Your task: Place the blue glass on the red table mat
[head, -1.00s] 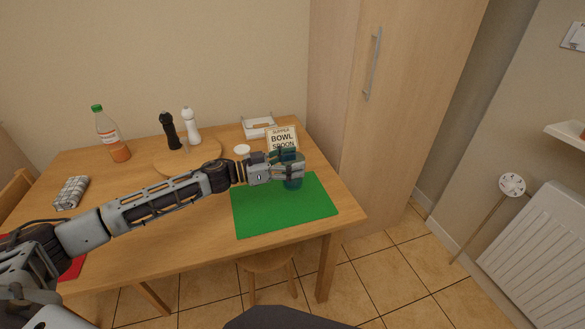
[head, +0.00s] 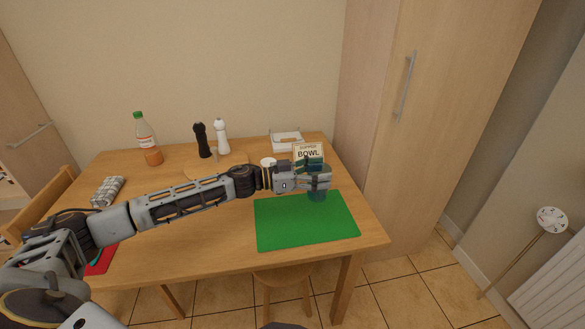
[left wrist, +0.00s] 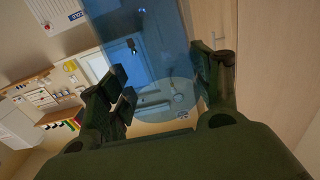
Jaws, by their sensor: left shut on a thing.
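The blue glass (head: 317,195) is see-through and sits at the far edge of the green mat in the head view, partly hidden by my left gripper (head: 318,177). The left wrist view shows the glass (left wrist: 150,50) large between the fingers of my left gripper (left wrist: 160,95), which is shut on it. I cannot tell whether the glass touches the mat. The red table mat (head: 101,261) shows at the left front of the table, mostly hidden behind my left arm. My right gripper is not in view.
The green mat (head: 305,225) lies at the table's right front. A bottle (head: 147,140), dark mill (head: 202,140), white mill (head: 222,137), round board (head: 205,165), white cup (head: 268,162), sign (head: 308,153) and rolled cloth (head: 108,190) stand or lie on the wooden table (head: 200,235).

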